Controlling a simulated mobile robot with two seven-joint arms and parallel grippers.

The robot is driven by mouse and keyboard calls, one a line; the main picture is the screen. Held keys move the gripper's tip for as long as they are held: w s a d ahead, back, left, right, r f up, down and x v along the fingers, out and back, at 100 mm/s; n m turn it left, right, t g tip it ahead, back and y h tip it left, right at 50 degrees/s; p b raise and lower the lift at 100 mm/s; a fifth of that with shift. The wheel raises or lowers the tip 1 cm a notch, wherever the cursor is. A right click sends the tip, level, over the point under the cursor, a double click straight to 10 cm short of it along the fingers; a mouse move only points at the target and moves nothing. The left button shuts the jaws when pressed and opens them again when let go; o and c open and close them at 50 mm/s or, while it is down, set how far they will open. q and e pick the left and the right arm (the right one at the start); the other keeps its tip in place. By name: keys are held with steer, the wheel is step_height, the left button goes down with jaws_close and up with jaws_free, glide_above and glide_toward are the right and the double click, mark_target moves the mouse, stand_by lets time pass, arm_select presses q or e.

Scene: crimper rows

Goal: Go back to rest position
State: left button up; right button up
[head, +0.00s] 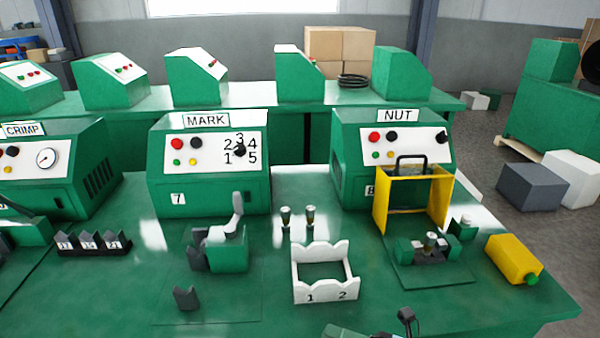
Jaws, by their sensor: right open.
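My right gripper (404,320) shows only in part, as dark pieces at the bottom edge of the head view, right of centre. It is open, and I see nothing between its fingers. It is in front of the white rack marked 1 and 2 (311,297) and apart from it. My left gripper is not in the head view.
The green table holds the MARK machine (207,190), the NUT machine (350,185) and the CRIMP machine (82,185). A yellow guard frame (380,205) stands open above a small fixture. Two small fittings (310,216) stand behind the rack. A yellow block (510,258) lies at right.

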steer(key=s+d+f+m+t+h+p, duration=0.1)
steer(key=s+d+f+m+t+h, duration=0.4)
steer(key=m, duration=0.7)
steer(key=s+d+f+m+t+h+p, duration=0.1)
steer(key=s+d+f+m+t+h, duration=0.45)
steer(key=m, duration=0.75)
arm_select(q)
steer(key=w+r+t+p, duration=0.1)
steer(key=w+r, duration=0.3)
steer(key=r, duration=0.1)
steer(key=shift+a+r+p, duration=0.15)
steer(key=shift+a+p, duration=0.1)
steer(key=shift+p, duration=0.1)
arm_select(e)
steer(key=s+d+f+m+g+h, duration=0.3)
steer(key=s+f+m+g+h, duration=0.3)
steer(key=s, duration=0.9)
step_height(320, 180, down, 4)
steer(key=m+g, duration=0.1)
steer(key=m, duration=0.2)
steer(key=shift+r+g, duration=0.15)
steer(key=shift+g, duration=0.2)
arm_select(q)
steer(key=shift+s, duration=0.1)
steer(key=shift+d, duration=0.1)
arm_select(e)
steer(key=shift+c, duration=0.2)
